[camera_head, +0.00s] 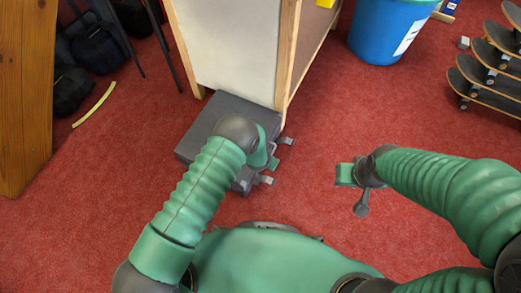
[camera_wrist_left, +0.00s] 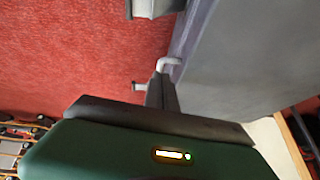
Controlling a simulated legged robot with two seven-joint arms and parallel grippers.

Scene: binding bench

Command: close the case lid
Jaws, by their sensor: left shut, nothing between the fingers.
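A dark grey case (camera_head: 202,122) lies on the red carpet, in front of a white and wooden cabinet. Its top looks flat or nearly flat; I cannot tell whether the lid is fully down. Light metal pieces, apparently latches (camera_head: 263,180), stick out from its right side. My left forearm covers much of it. My left gripper (camera_head: 272,162) is at that right side, shut and empty. In the left wrist view the grey case (camera_wrist_left: 245,50) fills the upper right, close beside the gripper (camera_wrist_left: 160,88); contact is unclear. My right gripper (camera_head: 350,190) is over bare carpet, away from the case.
The cabinet (camera_head: 225,45) stands right behind the case. A blue bin (camera_head: 385,30) is at the back right, and a skateboard rack (camera_head: 490,65) is at the far right. Dark bags (camera_head: 95,45) and a wooden panel (camera_head: 25,90) are on the left. Carpet right of the case is clear.

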